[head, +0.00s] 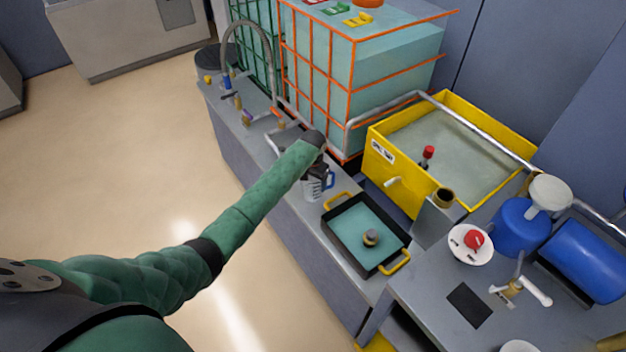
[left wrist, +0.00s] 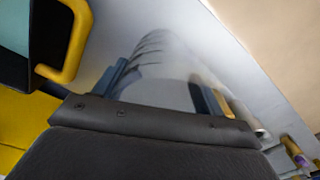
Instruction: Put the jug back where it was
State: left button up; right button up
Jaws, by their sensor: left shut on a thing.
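The clear jug (head: 313,189) with dark markings and a blue handle is at the grey counter (head: 285,204), beside the black tray. My left gripper (head: 317,171) is shut on the jug from above, and my wrist hides its upper part. In the left wrist view the jug (left wrist: 160,70) shows as a see-through body with dark bands between the two fingers of my left gripper (left wrist: 158,88). I cannot tell whether the jug's base touches the counter. My right gripper is not in view.
A black tray (head: 334,212) with yellow handles holds teal liquid and a small round fitting. A yellow tank (head: 402,190) and an orange-framed container (head: 318,75) stand behind. Taps and small fittings (head: 246,118) are further along the counter.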

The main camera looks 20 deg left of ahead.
pick_arm(q)
jog(key=shift+f, duration=0.15)
jog(key=o, duration=1.3)
jog(key=shift+c, duration=0.2)
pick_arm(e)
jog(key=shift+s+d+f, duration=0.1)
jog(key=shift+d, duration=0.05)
pick_arm(q)
jog(key=shift+r, duration=0.25)
notch_tip(320, 180, up, 10)
jog(key=b, duration=0.2)
jog(key=shift+b, duration=0.4)
jog(key=shift+r, duration=0.85)
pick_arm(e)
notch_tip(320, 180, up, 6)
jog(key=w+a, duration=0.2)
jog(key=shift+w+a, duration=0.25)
